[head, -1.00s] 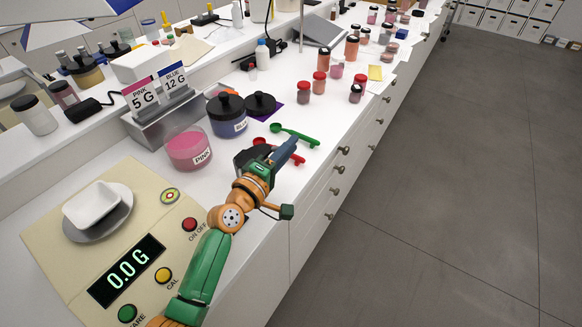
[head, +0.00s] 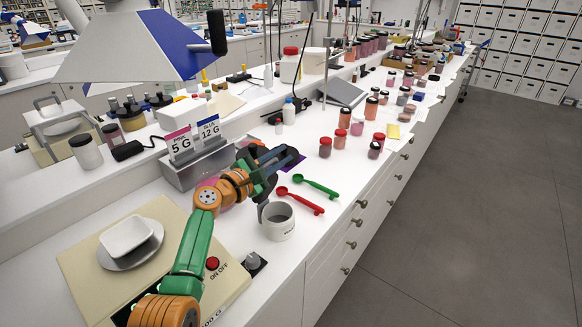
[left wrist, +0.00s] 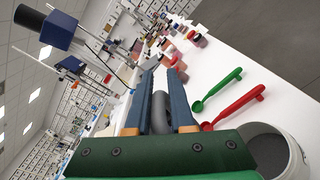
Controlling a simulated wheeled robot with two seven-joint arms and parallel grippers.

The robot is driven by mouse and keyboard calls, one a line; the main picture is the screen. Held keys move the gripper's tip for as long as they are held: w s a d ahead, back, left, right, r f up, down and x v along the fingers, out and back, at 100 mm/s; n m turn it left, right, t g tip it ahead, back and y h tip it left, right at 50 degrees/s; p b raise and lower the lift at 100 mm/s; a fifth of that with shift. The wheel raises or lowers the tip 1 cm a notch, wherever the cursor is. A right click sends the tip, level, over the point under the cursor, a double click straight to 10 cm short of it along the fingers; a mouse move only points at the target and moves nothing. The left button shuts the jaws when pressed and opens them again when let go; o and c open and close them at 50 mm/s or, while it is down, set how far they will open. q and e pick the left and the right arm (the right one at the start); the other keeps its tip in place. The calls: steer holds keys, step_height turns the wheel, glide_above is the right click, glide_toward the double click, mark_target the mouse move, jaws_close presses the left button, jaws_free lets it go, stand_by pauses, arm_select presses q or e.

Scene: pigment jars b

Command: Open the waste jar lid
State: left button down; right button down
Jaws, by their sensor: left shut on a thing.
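The waste jar (head: 279,225) is a short light-grey cup on the white bench, its label only partly legible. Its top looks open, with a grey inside; its rim and inside also show at the lower right of the left wrist view (left wrist: 284,150). My left gripper (head: 294,160) is beyond and above the jar, apart from it. In the left wrist view its blue fingers (left wrist: 162,105) are shut on a dark grey rounded piece (left wrist: 159,115), which looks like the lid's knob. The lid's full shape is hidden. My right gripper is not in view.
Green (head: 316,186) and red (head: 301,200) spoons lie just right of the waste jar. A scale (head: 92,262) with a white dish (head: 127,235) stands at left. Label cards (head: 194,140) stand behind my arm. Several small jars stand farther along; bare bench lies before them.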

arm_select(q)
steer(key=shift+w+a+n+b, duration=0.5)
steer(key=shift+w+a+n, duration=0.25)
steer(key=shift+a+n, duration=0.35)
steer(key=c, duration=1.1)
jaws_free()
steer(key=shift+o, duration=1.3)
steer(key=shift+a, duration=0.1)
steer(key=p+v, duration=0.1)
steer(key=v, duration=0.6)
steer(key=shift+a+p, duration=0.25)
steer(key=shift+p, duration=0.15)
steer(key=shift+w+f, duration=0.1)
steer(key=shift+f, duration=0.05)
